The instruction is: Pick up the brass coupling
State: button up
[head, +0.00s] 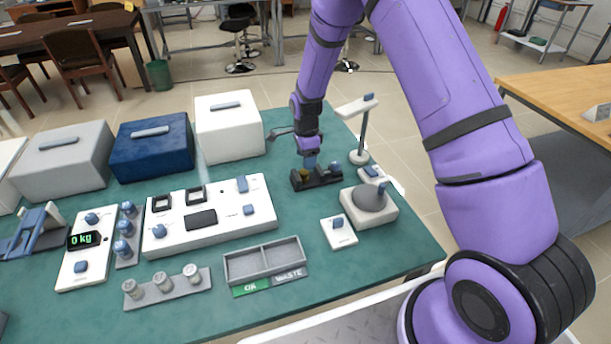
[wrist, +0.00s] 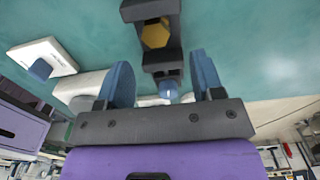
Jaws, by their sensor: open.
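The brass coupling (wrist: 155,35) is a yellow-gold, faceted piece held in a black fixture (wrist: 165,60). In the head view the coupling (head: 304,175) shows as a small dull-gold spot on the left part of the fixture (head: 318,182), partly hidden by my gripper. My gripper (head: 310,163) points down just over that end. In the wrist view its two blue fingers (wrist: 160,62) stand wide apart with nothing between them gripped. The coupling lies beyond the fingertips, roughly in line with the gap. I cannot tell the exact height between them.
A blue knob (head: 336,168) sits on the fixture's right end. A lamp-like stand (head: 360,135) rises close behind, right of my gripper. An OK/WASTE tray (head: 264,262) is nearer.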

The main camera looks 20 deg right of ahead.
aim_at(305, 174)
notch_tip(305, 174, down, 7)
jog(key=shift+s+a+f, duration=0.15)
jog(key=c, duration=1.1)
jog(key=shift+o, duration=0.2)
